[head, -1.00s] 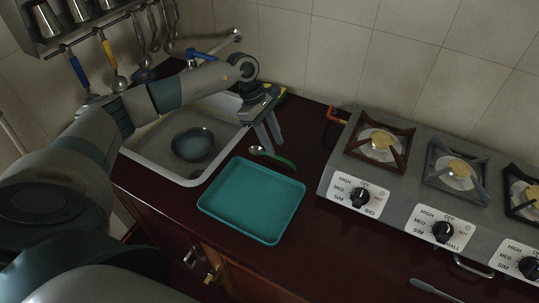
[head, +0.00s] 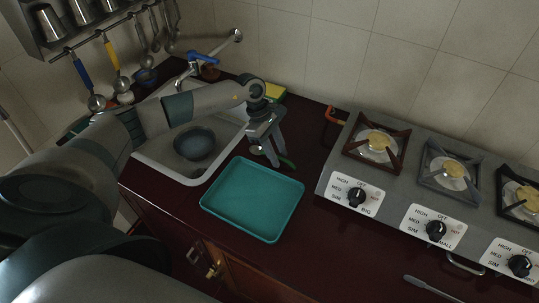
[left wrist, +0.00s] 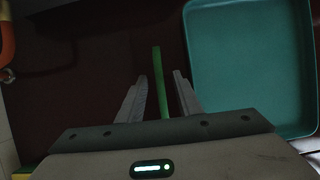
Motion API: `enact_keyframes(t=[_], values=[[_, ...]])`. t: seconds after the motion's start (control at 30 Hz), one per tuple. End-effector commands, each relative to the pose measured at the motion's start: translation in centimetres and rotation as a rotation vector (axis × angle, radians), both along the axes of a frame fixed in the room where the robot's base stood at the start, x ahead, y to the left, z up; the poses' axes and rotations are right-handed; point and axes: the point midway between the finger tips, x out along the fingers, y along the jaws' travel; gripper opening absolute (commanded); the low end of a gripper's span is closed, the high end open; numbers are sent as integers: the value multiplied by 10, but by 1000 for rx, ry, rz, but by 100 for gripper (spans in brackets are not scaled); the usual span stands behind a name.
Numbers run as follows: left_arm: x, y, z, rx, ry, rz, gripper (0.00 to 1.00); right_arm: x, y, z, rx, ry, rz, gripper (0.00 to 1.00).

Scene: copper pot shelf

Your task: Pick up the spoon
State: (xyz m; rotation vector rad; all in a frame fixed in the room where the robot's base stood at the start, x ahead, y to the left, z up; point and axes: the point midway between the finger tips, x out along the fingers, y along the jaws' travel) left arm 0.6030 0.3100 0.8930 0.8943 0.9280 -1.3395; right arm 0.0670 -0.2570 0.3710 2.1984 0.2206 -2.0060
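The spoon (head: 288,162) lies on the dark red counter just behind the teal tray, its green handle partly hidden by my left gripper and its metal bowl toward the sink. My left gripper (head: 280,159) points down over the spoon with its fingers apart. In the left wrist view, the green spoon handle (left wrist: 157,70) runs between the two open fingers of the left gripper (left wrist: 160,77). I cannot tell whether either finger touches it. My right gripper is not in view.
The teal tray (head: 252,200) is close in front of the spoon. A sink (head: 160,155) with a bowl (head: 196,143) is at left, and a gas stove (head: 405,180) at right. A tiled wall stands behind. Utensils hang at upper left.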

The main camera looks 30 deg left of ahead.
Motion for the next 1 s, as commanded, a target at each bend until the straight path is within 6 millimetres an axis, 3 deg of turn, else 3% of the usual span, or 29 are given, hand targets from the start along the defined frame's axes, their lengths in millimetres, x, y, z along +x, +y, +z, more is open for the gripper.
enact_keyframes(t=[0.03, 0.13, 0.17, 0.63, 0.77, 1.0], values=[[0, 0, 0, 0, 0, 0, 27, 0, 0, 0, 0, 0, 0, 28], [0, 0, 0, 0, 0, 0, 3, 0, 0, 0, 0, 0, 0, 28], [0, 0, 0, 0, 0, 0, 0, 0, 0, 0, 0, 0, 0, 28], [1, 0, 6, 0, -2, 0, 0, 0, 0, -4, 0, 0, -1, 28], [1, 1, 18, 1, -4, 0, 0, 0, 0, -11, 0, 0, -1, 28], [1, 0, 56, 0, -5, -2, 0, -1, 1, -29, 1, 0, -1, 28]])
